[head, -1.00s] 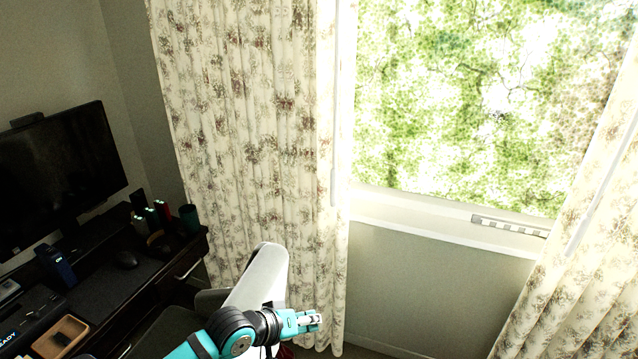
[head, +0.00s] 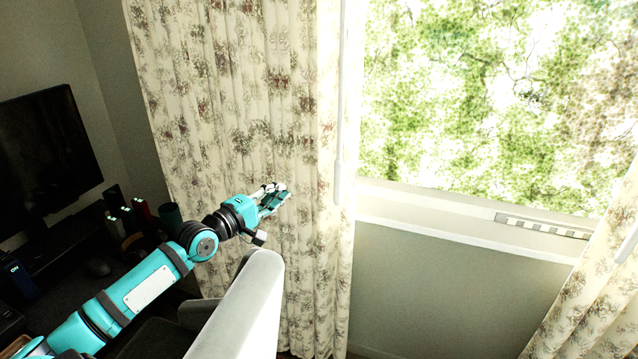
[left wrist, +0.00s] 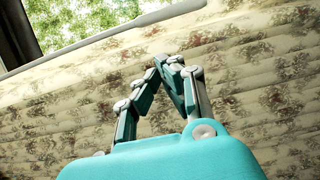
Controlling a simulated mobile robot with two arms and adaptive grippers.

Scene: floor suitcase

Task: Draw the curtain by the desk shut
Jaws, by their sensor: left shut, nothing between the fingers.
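The floral curtain by the desk (head: 235,100) hangs at the left side of the window, gathered in folds. A pale vertical rod (head: 346,110) hangs along its right edge; the rod also crosses the upper part of the left wrist view (left wrist: 110,36). My left gripper (head: 281,194) is in front of the curtain's middle, left of the rod and apart from it. Its fingers are shut and empty in the left wrist view (left wrist: 167,66), with curtain cloth behind them. I cannot tell whether the fingertips touch the cloth. My right gripper is not in view.
A chair (head: 245,305) stands below my left arm. The dark desk with a monitor (head: 45,155) is at the left. The window (head: 480,100) is uncovered, with a sill (head: 430,225) below. A second floral curtain (head: 585,300) hangs at the right.

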